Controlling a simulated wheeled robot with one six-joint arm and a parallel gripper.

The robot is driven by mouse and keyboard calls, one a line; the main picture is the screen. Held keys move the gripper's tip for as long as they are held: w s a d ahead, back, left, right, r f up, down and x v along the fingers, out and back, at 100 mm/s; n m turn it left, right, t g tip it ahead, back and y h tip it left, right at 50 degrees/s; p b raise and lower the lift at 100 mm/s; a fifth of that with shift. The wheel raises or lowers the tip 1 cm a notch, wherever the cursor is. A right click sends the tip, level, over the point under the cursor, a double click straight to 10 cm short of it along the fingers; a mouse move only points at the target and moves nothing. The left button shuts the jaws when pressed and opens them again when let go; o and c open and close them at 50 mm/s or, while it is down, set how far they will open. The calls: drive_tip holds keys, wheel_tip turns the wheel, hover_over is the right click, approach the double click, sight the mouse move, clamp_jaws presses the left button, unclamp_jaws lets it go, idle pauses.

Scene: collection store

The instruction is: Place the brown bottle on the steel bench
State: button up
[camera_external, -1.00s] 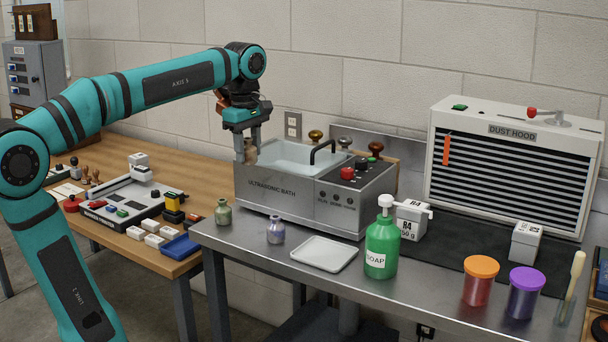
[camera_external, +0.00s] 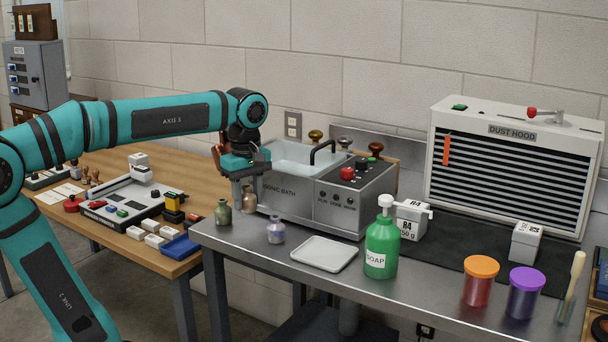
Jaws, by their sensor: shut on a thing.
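The small brown bottle (camera_external: 249,203) is between the fingers of my gripper (camera_external: 247,196), which is shut on it. The bottle is upright, low in front of the left end of the ultrasonic bath, over the left part of the steel bench (camera_external: 338,291). I cannot tell whether its base touches the bench top. The fingers hide part of the bottle, and the gripper hides part of the bath's front.
A green-grey bottle (camera_external: 223,212) stands just left of the held bottle, and a lilac bottle (camera_external: 276,230) stands to its front right. The ultrasonic bath (camera_external: 313,203) is close behind. A white tray (camera_external: 324,253) and green soap bottle (camera_external: 381,248) stand further right.

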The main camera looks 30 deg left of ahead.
sight(248, 186)
drive_tip(key=shift+f, duration=2.65)
drive_tip(key=shift+f, duration=0.1)
drive_tip(key=o, duration=1)
drive_tip(key=shift+o, duration=0.2)
wheel_tip(248, 186, up, 12)
drive_tip(key=shift+r, duration=0.15)
